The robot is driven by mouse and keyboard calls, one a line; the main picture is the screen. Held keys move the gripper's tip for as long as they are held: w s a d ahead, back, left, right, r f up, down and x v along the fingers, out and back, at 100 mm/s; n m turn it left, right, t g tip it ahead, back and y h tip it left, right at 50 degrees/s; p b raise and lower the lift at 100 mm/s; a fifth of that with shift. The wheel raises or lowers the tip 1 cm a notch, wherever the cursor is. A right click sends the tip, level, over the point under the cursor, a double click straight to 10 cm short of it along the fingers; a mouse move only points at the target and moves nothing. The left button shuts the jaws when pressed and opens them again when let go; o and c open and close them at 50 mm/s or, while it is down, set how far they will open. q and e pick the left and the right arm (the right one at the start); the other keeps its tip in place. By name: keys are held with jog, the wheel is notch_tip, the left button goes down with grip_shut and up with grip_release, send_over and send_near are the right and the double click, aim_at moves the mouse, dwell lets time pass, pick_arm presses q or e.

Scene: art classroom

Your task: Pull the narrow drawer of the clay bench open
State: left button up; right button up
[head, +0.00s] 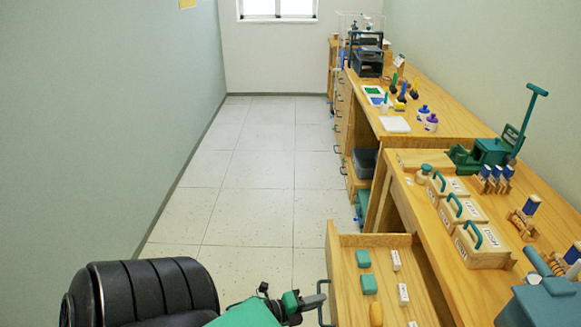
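A wooden drawer (343,291) stands pulled out from the bench at the lower right, and its inside is visible. The lower finger is hidden. My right gripper is not in view.
The bench top (415,158) carries wooden boxes with green handles (483,245), a green press-like tool (490,152) and blue-capped tools (495,178). A farther bench (450,128) holds paints and brushes. The tiled floor (260,190) left of the benches is clear.

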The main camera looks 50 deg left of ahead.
pick_arm(q)
jog(key=v, duration=1.2)
jog(key=shift+s, duration=0.2)
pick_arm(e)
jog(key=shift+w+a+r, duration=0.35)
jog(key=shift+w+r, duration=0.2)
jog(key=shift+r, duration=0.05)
pick_arm(q)
jog(key=shift+a, duration=0.1)
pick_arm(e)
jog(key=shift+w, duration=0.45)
